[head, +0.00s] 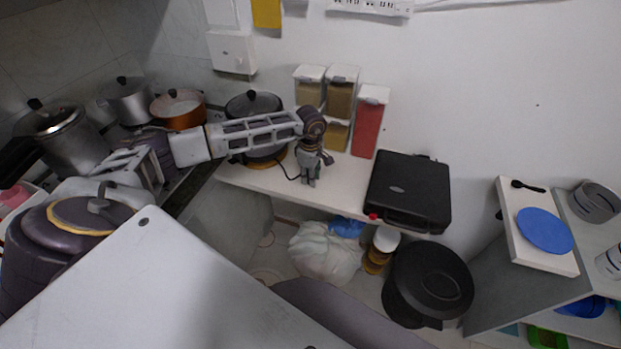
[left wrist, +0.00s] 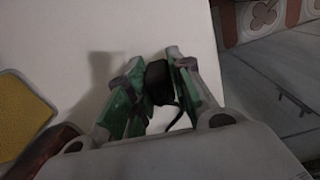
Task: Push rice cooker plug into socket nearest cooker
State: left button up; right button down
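The rice cooker (head: 262,153), dark with a black lid, stands on the white counter behind my left arm, which hides part of it. A black cord runs from beside it to my left gripper (head: 312,178), just to its right above the counter. In the left wrist view, the green-padded fingers of my left gripper (left wrist: 157,88) are closed around a black plug (left wrist: 157,80), with its cord looping below. The plug's prongs are not visible. A white socket strip (head: 372,5) is on the wall at the top edge, apart from the gripper. My right gripper is not seen.
Clear spice dispensers (head: 370,120) stand against the wall behind the gripper. A closed black appliance (head: 410,190) lies to the right on the counter. Pots (head: 128,102) stand at the left. A white wall box (head: 232,52) hangs above the cooker. Bare counter (head: 340,195) shows beside the gripper.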

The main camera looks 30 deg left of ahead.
pick_arm(q)
jog(key=c, duration=0.3)
jog(key=shift+c, duration=0.2)
notch_tip(320, 180, up, 9)
jog(key=shift+r+b, duration=0.1)
jog(key=shift+b, duration=0.65)
jog(key=shift+r, duration=0.45)
jog(key=shift+m, duration=0.3)
